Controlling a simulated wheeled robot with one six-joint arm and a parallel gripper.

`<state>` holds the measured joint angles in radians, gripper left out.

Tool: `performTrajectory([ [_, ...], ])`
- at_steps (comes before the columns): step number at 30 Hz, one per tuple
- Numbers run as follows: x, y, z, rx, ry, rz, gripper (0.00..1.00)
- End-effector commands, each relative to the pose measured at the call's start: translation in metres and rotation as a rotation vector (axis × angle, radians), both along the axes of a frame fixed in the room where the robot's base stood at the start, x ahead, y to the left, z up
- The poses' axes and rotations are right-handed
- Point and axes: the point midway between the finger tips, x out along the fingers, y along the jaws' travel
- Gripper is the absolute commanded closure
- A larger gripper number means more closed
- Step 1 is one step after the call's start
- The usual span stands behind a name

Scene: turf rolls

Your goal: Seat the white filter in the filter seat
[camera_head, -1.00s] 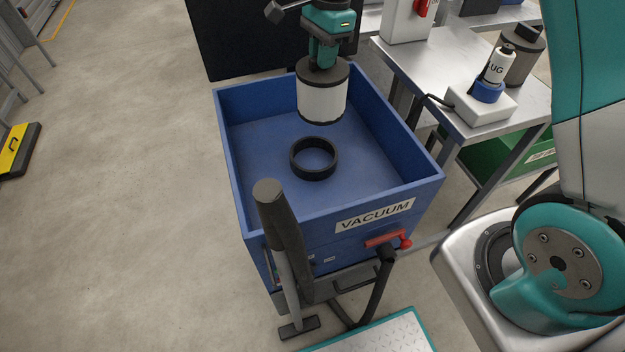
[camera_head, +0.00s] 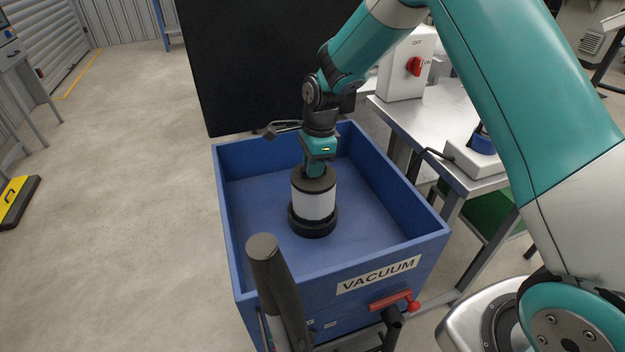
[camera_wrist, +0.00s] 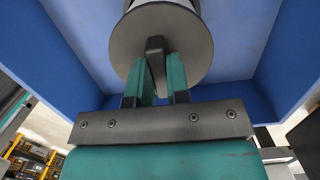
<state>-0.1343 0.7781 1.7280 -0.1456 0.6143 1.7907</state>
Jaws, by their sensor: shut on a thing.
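The white filter (camera_head: 314,203) is a white cylinder with a dark grey cap, upright inside the blue vacuum box. Its lower end is at the black ring of the filter seat (camera_head: 313,228) on the box floor; whether it is fully down in the ring I cannot tell. My gripper (camera_head: 316,172) is above the filter, pointing down, shut on the handle on its cap. In the wrist view the teal fingers close on the dark handle (camera_wrist: 155,52) of the grey cap (camera_wrist: 185,40). The seat is hidden in the wrist view.
The blue box (camera_head: 388,258) has raised walls around the filter. A dark hose handle (camera_head: 272,275) stands at its front left, a red lever (camera_head: 395,300) at its front. A metal table (camera_head: 425,135) with a white switch box (camera_head: 407,65) stands to the right. Box floor around the seat is clear.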

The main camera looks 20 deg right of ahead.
Motion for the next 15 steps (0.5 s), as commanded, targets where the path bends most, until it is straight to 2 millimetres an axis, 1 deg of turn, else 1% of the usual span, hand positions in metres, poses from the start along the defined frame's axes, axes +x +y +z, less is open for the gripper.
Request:
performTrajectory([
  [4,0.0,0.0,-0.012,0.0,0.001,0.001,1.0],
  [9,-0.001,0.0,-0.039,0.0,0.003,0.001,1.0],
  [12,0.0,0.0,-0.045,0.0,-0.001,0.001,1.0],
  [15,0.0,0.0,-0.044,0.0,-0.002,0.001,1.0],
])
